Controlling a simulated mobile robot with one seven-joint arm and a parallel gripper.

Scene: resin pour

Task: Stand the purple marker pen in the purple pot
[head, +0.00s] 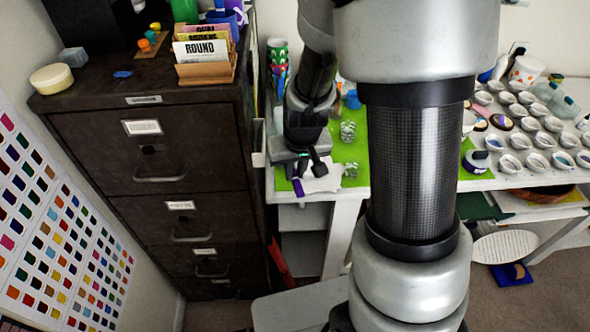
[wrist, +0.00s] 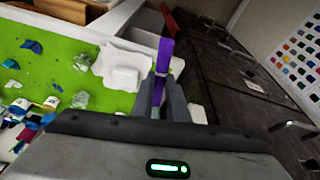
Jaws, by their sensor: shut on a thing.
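My gripper (wrist: 160,92) is shut on the purple marker pen (wrist: 164,56), which sticks out past the fingertips in the wrist view. In the head view my gripper (head: 307,170) is low over the left end of the worktable, and a small purple part of the pen (head: 298,187) shows beside it. A purple pot (head: 222,17) stands on top of the dark filing cabinet, cut by the top edge of the head view and partly behind the card box. The purple pot is not seen in the wrist view.
The dark cabinet (head: 150,190) stands left of the table. Several small dishes fill the table's right.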

